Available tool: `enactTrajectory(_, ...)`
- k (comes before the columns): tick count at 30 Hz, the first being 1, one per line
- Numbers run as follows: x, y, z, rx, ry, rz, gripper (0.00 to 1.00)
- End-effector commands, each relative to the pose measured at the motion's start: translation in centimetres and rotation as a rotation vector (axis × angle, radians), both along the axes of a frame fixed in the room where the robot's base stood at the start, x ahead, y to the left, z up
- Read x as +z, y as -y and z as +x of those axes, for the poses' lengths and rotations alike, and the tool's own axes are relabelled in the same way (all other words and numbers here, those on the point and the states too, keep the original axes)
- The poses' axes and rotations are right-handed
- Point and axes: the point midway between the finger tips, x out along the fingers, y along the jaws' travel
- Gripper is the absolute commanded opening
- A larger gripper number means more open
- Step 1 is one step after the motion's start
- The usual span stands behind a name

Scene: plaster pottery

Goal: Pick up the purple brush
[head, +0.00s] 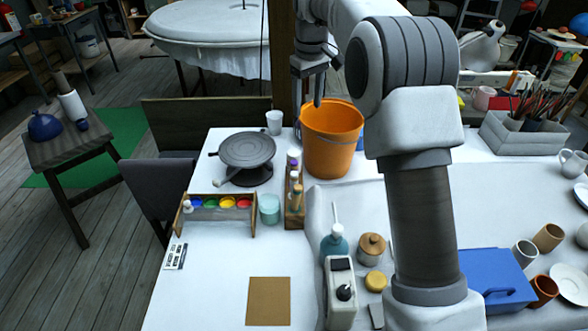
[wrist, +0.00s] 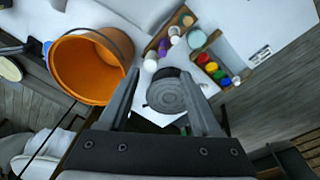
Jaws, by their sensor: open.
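I cannot clearly pick out a purple brush. Several brushes (head: 540,101) stand bunched at the right of the head view, too small to tell their colours. My gripper (head: 318,100) hangs above the table near the orange bucket. In the wrist view my gripper (wrist: 160,82) is open, with nothing between its fingers.
The orange bucket (head: 331,150) stands near my gripper and also fills the wrist view's left (wrist: 82,75). A dark turntable (head: 247,150), a paint rack (head: 218,213), a grey crate (head: 500,142) and a blue box (head: 497,280) occupy the white table. Its front left is mostly clear.

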Motion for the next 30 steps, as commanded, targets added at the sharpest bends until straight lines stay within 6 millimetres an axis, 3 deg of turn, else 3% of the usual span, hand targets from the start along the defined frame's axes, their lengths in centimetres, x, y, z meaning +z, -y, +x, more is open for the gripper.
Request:
enactTrajectory(1, -1.6, -0.7, 1.0, 0.022, -0.016, -0.003, 0.65)
enactTrajectory(6, -5.8, -2.2, 3.4, 0.09, -0.06, -0.013, 0.65)
enactTrajectory(11, -8.7, -3.2, 4.6, 0.135, -0.085, -0.018, 0.65)
enactTrajectory(20, -12.0, -3.7, 4.9, 0.159, -0.104, -0.022, 0.65)
enactTrajectory(30, -19.3, -3.6, 4.9, 0.158, -0.103, -0.022, 0.65)
